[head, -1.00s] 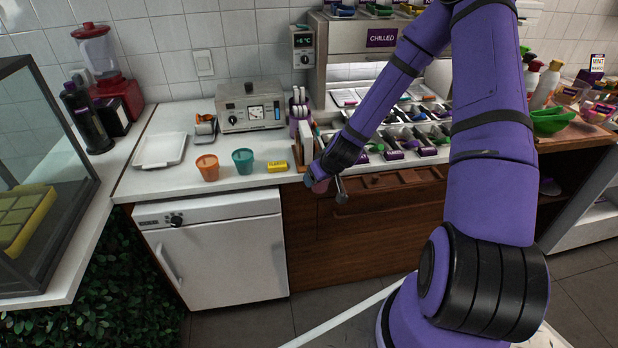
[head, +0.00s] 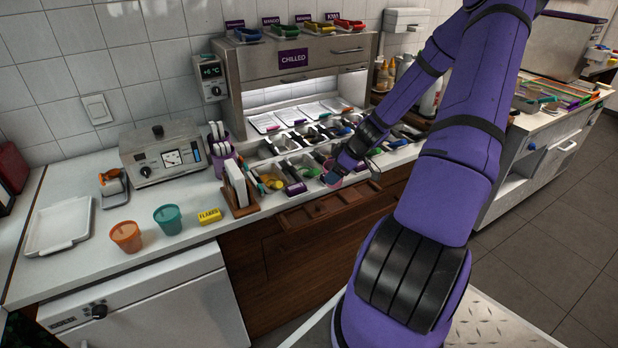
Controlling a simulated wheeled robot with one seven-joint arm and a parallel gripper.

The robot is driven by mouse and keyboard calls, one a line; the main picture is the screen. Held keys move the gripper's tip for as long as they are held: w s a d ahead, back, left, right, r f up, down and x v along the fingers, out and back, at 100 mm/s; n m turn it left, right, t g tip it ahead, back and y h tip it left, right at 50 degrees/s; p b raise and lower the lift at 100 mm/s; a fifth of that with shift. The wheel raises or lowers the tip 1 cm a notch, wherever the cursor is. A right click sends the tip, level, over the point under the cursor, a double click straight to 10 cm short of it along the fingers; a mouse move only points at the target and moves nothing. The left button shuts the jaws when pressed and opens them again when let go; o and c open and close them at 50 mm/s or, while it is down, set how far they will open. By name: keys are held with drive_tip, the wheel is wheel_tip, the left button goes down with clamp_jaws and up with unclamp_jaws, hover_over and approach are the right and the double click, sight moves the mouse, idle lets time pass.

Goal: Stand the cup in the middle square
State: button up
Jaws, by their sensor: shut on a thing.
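A pink cup (head: 341,183) is held in my gripper (head: 350,174), over the front of the counter by the topping bins. The fingers and arm hide much of it, and it looks roughly upright. Below and around it is a brown wooden strip with shallow square recesses (head: 296,219) along the counter's front edge. The middle square (head: 328,205) lies near the cup, a little left of it in the picture. I cannot tell whether the cup touches the wood.
A wooden holder (head: 239,194) stands left of the recesses. Topping bins (head: 270,178) fill the space behind. A white tray (head: 58,228) lies far left.

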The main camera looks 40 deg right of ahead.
drive_tip(key=shift+s+d+r, duration=0.1)
drive_tip(key=shift+s+d, duration=0.05)
drive_tip(key=shift+d, duration=0.2)
drive_tip(key=shift+f, duration=2.9)
drive_tip(key=shift+a+f, duration=0.1)
drive_tip(key=shift+f, duration=1.25)
idle(0.6)
drive_tip(key=o, duration=0.9)
drive_tip(key=shift+r, duration=4)
